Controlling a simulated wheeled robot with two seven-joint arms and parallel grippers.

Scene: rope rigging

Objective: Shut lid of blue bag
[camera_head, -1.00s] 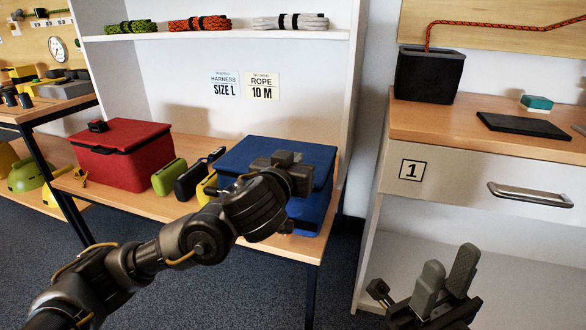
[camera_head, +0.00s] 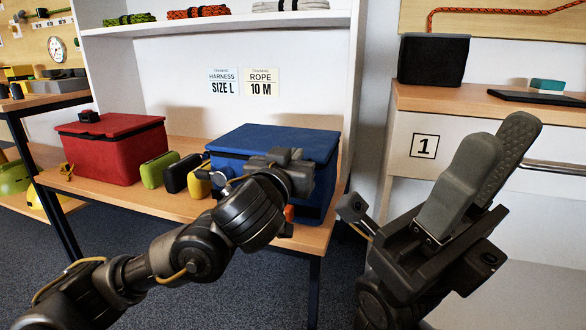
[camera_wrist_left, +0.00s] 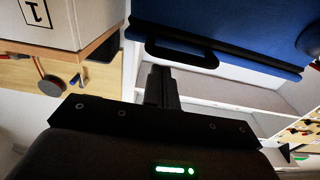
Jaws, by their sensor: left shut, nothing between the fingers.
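The blue bag (camera_head: 322,188) stands at the right end of the wooden bench. Its flat blue lid (camera_head: 275,138) lies over the top; I cannot tell whether it is fully down. My left gripper (camera_head: 298,165) is shut and empty, in front of the bag's near side in the head view, hiding part of its front. In the left wrist view the bag's blue cloth (camera_wrist_left: 230,30), dark edge and black handle (camera_wrist_left: 182,52) lie just beyond the shut fingers (camera_wrist_left: 160,88); contact cannot be made out. My right gripper (camera_head: 482,170) is open and empty, raised at the right.
A red bag (camera_head: 112,150) stands at the bench's left. Green (camera_head: 158,170), black (camera_head: 183,172) and yellow (camera_head: 200,180) cases stand between the bags. A cabinet with a drawer marked 1 (camera_head: 424,146) and a black bin (camera_head: 433,60) is at the right.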

